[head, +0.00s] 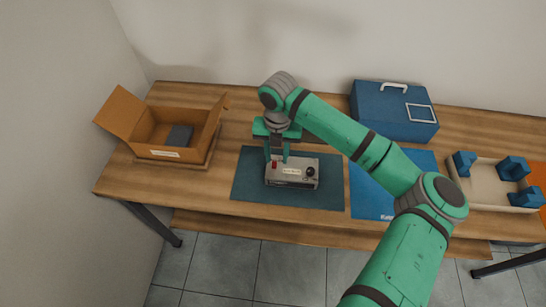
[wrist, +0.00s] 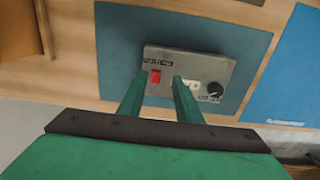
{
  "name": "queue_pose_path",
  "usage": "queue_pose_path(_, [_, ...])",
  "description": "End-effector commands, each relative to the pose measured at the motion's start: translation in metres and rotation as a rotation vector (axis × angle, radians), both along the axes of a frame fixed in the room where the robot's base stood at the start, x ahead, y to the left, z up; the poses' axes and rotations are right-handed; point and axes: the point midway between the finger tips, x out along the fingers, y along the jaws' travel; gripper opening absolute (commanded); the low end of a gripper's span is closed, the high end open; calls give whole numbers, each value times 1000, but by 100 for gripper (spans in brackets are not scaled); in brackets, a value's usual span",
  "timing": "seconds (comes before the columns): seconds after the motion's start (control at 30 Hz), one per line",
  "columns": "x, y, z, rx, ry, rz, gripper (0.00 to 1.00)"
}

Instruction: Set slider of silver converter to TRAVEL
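The silver converter (head: 292,173) lies on a dark teal mat (head: 247,190) on the wooden table. In the wrist view the silver converter (wrist: 190,59) shows a red switch (wrist: 155,76), a pale label or slider area (wrist: 193,84) and a black knob (wrist: 215,89). Printed words near the red switch are too small to read surely. My gripper (head: 278,157) is above the left part of the converter, pointing down. In the wrist view its two green fingers (wrist: 158,95) stand apart with nothing between them but the view of the converter. Whether they touch it cannot be told.
An open cardboard box (head: 152,138) with a dark item inside stands at the left. A blue case (head: 395,112) stands at the back right. A blue sheet (head: 370,196) lies right of the mat. A cream tray (head: 480,189) with blue blocks stands farther right.

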Motion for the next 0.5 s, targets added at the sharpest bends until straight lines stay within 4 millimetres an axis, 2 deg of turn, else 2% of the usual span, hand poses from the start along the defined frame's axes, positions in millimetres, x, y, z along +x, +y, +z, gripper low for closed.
queue_pose_path(0.3, [3,-1,60,0,-3,-2,31])
queue_pose_path(0.5, [4,0,81,-1,-1,0,31])
